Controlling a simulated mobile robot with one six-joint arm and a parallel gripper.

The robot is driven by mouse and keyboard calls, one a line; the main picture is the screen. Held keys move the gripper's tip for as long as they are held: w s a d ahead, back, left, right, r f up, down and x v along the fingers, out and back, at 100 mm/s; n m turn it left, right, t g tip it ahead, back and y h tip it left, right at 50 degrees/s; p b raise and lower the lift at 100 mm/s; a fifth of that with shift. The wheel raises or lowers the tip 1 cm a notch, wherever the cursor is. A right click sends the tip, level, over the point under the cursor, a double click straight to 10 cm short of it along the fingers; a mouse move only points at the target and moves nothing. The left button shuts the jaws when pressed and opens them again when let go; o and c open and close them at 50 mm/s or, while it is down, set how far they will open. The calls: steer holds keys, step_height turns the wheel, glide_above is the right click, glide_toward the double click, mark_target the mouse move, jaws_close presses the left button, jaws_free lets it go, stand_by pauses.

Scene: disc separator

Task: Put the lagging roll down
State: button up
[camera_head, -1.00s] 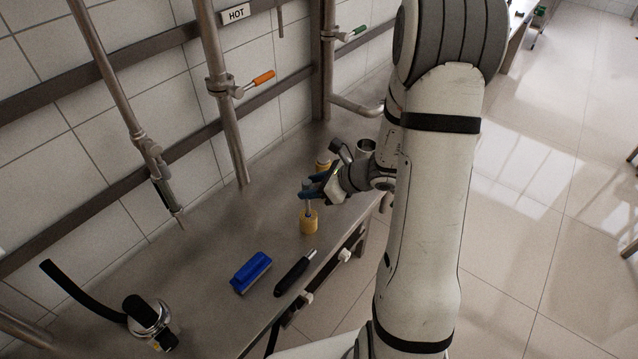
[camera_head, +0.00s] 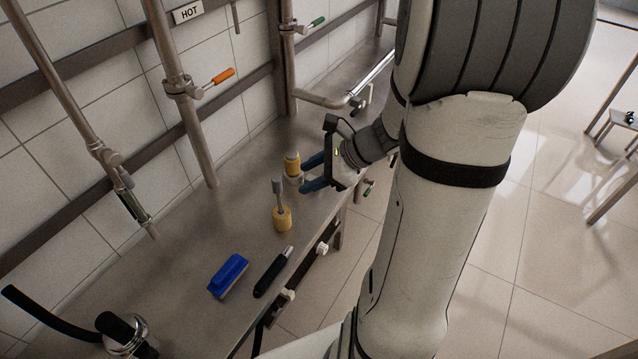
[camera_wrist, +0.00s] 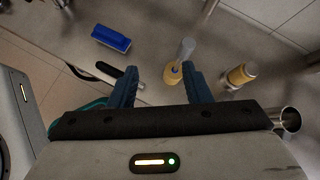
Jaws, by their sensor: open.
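A second yellow cylinder with a pale top (camera_head: 292,166) stands upright farther back. I cannot tell for sure which is the lagging roll. My gripper (camera_head: 307,173) is open and empty, to the right of both, its blue fingers pointing left. In the wrist view, the stick-bearing cylinder (camera_wrist: 173,74) appears beyond and between the fingers (camera_wrist: 160,82), apart from them. The other cylinder (camera_wrist: 240,75) appears right of the right finger.
A blue brush (camera_head: 229,274) and a black-handled tool (camera_head: 272,272) lie nearer on the bench. A metal fitting with a black hose (camera_head: 125,335) is at lower left. Pipes with valves (camera_head: 180,88) line the wall.

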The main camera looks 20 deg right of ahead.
steer(key=s+a+r+n+h, duration=0.1)
steer(key=s+r+n+h, duration=0.1)
steer(key=n, duration=0.5)
steer(key=s+a+r+n+g+h, duration=0.1)
steer(key=s+a+r+n+h, duration=0.1)
steer(key=s+n, duration=0.4)
steer(key=s+a+r+n+h, duration=0.1)
steer(key=s+r+n+h, duration=0.3)
steer(key=n, duration=0.5)
steer(key=shift+s+a+r+g, duration=0.3)
steer(key=shift+s+g, duration=0.1)
steer(key=shift+s, duration=0.1)
